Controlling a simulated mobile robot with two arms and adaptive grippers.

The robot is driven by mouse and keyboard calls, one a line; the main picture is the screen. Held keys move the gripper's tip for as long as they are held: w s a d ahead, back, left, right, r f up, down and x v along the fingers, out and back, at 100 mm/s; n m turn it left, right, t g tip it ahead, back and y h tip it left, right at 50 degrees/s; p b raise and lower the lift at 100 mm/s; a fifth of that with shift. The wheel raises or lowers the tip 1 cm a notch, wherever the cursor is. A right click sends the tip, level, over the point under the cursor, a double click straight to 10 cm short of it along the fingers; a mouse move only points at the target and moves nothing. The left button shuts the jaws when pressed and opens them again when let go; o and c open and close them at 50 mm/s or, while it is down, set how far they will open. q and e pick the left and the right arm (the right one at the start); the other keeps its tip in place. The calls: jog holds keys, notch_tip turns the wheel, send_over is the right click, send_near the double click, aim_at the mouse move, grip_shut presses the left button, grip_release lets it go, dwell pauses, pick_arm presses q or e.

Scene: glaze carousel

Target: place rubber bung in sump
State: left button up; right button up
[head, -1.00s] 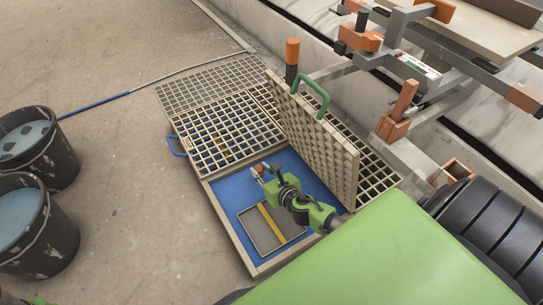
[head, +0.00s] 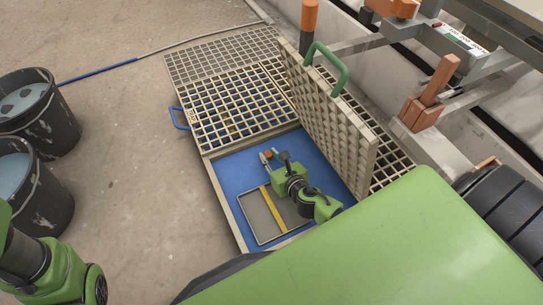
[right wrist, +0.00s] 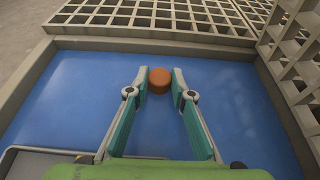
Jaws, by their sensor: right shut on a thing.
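The rubber bung (right wrist: 160,80) is a small orange-brown cylinder between the fingertips of my right gripper (right wrist: 162,76). In the head view the bung (head: 267,154) is a small spot at the tips of the right gripper (head: 273,155), which is shut on it. The sump (head: 310,155) is a blue-floored pit with a pale rim, and its floor fills much of the right wrist view (right wrist: 70,90). The gripper and bung are over the blue floor; whether the bung touches it I cannot tell. My left gripper is outside the frame.
A tray with a yellow bar (head: 273,209) lies in the sump. A raised grating panel with a green handle (head: 344,82) stands along its right side. Flat grating (head: 225,115) covers the area behind. Two buckets (head: 62,135) stand at left, with bare floor between.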

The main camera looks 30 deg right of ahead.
jog(key=shift+f, duration=0.2)
jog(key=o, duration=1.1)
jog(key=shift+r, duration=0.1)
jog(key=shift+s+r, duration=0.15)
jog(key=shift+r, duration=0.1)
jog(key=p+v, duration=0.3)
jog(key=v, duration=0.7)
jog(key=shift+s+p, duration=0.3)
jog(key=shift+p, duration=0.1)
jog(key=shift+s+r, duration=0.2)
jog(key=shift+s, duration=0.3)
